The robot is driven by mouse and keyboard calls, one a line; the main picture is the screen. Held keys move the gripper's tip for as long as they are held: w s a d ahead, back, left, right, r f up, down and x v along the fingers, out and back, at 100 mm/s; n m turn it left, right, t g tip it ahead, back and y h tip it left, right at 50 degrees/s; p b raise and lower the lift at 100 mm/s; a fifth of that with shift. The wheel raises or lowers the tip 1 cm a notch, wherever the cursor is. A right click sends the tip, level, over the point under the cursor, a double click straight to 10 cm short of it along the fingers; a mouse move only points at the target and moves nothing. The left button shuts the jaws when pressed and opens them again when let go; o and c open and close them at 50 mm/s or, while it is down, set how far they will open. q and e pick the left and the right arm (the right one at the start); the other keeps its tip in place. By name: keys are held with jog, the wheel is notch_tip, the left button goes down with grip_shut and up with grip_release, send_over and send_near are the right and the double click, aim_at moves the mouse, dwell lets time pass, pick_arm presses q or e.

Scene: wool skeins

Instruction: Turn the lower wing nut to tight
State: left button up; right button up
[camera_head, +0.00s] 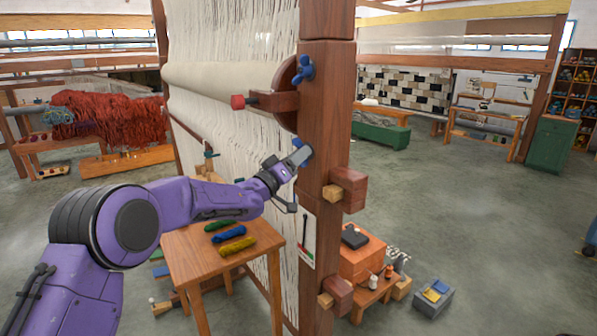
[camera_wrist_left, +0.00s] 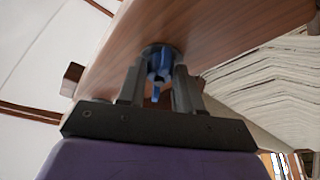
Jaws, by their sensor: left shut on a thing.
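The lower wing nut (camera_head: 298,143) is blue and sits on the wooden loom post (camera_head: 325,110), mostly hidden behind my left gripper (camera_head: 301,156) in the head view. In the left wrist view the blue wing nut (camera_wrist_left: 160,66) shows between the two fingers of my left gripper (camera_wrist_left: 160,80), against the wood. The left gripper is shut on it. Which way its wings point is hard to tell. The upper wing nut (camera_head: 304,68) is also blue and stands free, higher on the same post. My right gripper is not in view.
A red-ended wooden block (camera_head: 265,101) juts left of the post above my gripper. Wooden blocks (camera_head: 345,190) stick out to the right below it. A small table (camera_head: 225,235) with green, blue and yellow skeins stands under my left arm. Open floor lies to the right.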

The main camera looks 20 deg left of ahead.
pick_arm(q)
jog(key=shift+w+a+m+g+h+b, duration=0.1)
jog(key=shift+m+g+h+b, duration=0.9)
jog(key=shift+m, duration=1.9)
jog(key=shift+w+a+m+g+h+b, duration=0.1)
jog(key=shift+m+g+h+b, duration=0.85)
jog(key=shift+m, duration=1.95)
jog(key=shift+w+a+m+g+h+b, duration=0.1)
jog(key=shift+m+g+h+b, duration=0.85)
jog(key=shift+m, duration=1.95)
jog(key=shift+m+h, duration=0.3)
jog(key=shift+h, duration=0.3)
jog(key=o, duration=1)
jog(key=b+v, duration=0.4)
jog(key=v, duration=0.6)
jog(key=shift+s+a+f+b, duration=0.2)
jog(key=shift+b, duration=0.2)
